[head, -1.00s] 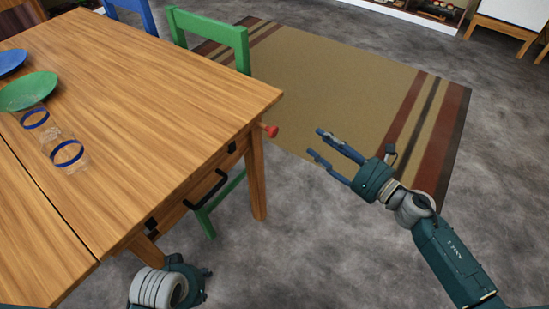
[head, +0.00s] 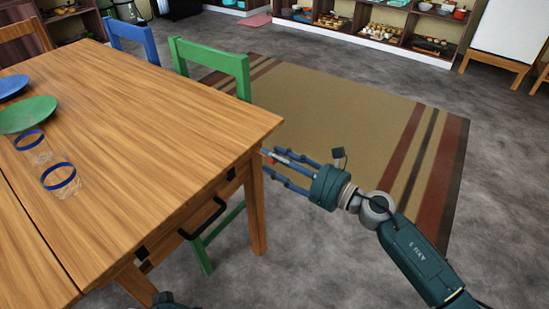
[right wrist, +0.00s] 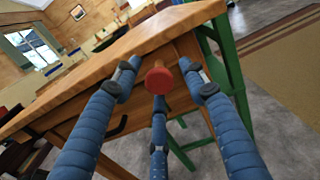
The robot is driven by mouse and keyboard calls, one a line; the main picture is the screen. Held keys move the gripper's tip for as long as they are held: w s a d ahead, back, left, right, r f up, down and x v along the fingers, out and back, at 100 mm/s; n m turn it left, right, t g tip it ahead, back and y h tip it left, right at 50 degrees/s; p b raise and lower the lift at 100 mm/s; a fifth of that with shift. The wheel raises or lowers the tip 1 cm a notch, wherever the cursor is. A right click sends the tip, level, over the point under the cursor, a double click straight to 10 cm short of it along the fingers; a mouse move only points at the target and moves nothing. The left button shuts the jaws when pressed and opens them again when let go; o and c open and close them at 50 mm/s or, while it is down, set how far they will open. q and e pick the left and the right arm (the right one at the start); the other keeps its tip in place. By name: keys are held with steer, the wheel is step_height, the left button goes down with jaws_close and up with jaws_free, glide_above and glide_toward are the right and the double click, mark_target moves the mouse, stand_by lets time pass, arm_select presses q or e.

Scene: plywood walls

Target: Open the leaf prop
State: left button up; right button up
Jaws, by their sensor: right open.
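The wooden table (head: 150,115) has a red knob at its right end, just under the top near the corner; I take this knob to be the leaf prop's. In the head view my right gripper (head: 266,163) has its fingertips at the knob, which is mostly hidden behind them. In the right wrist view the red knob (right wrist: 159,80) sits between the spread blue fingers, just ahead of the lower one. The fingers are open, and I cannot tell whether any touches it. My left gripper is not clearly in view; only a dark sliver of that arm shows at the bottom edge.
A black handle (head: 205,219) is on the table's near side. A green chair (head: 210,50) and a blue chair (head: 133,35) stand at the far side. Plates and glasses are on the table. The striped rug (head: 350,110) and grey floor at right are clear.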

steer(key=shift+w+a, duration=0.2)
jaws_close()
steer(key=shift+s, duration=0.1)
